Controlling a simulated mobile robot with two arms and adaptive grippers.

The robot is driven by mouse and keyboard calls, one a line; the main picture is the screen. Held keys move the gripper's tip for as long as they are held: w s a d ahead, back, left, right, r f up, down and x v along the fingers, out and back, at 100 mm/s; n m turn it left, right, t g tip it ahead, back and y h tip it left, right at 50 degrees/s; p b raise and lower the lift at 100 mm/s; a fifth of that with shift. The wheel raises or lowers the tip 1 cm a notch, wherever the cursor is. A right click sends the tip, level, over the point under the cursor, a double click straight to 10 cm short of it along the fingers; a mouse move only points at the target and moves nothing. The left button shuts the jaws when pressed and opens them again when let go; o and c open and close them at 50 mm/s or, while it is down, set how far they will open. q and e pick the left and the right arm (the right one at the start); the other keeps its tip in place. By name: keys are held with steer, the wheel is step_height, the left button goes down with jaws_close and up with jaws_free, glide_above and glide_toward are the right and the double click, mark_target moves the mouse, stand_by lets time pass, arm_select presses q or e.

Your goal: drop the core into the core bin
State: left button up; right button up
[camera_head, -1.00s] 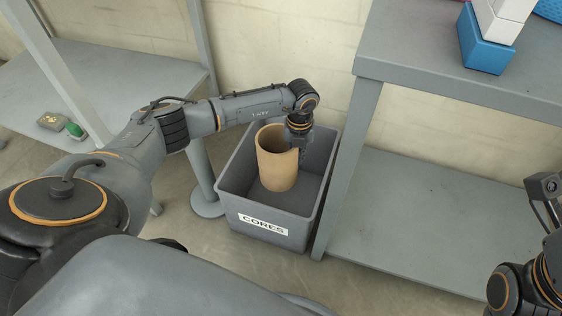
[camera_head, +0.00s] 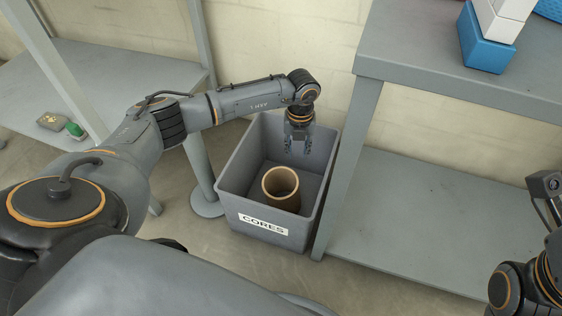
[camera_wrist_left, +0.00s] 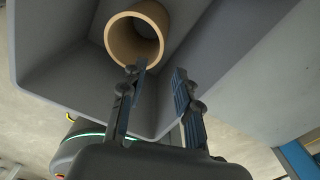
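The core, a brown cardboard tube (camera_head: 281,188), stands inside the grey core bin (camera_head: 230,187), which has a CORES label on its front. My left gripper (camera_head: 297,150) hangs over the bin, pointing down, behind and above the tube. Its fingers are apart and empty, as the left wrist view (camera_wrist_left: 162,80) also shows. Only part of my right arm shows at the right edge of the head view; its fingers are not visible.
A grey table (camera_head: 430,60) with a lower shelf (camera_head: 430,210) stands right of the bin, holding blue and white boxes (camera_head: 484,45) on top. Another shelf unit (camera_head: 110,85) is at the left, with a small green object (camera_head: 75,130). Its post stands close beside the bin.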

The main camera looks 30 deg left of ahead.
arm_select(q)
step_height(320, 180, up, 9)
steer(key=shift+r, duration=0.2)
stand_by(0.5)
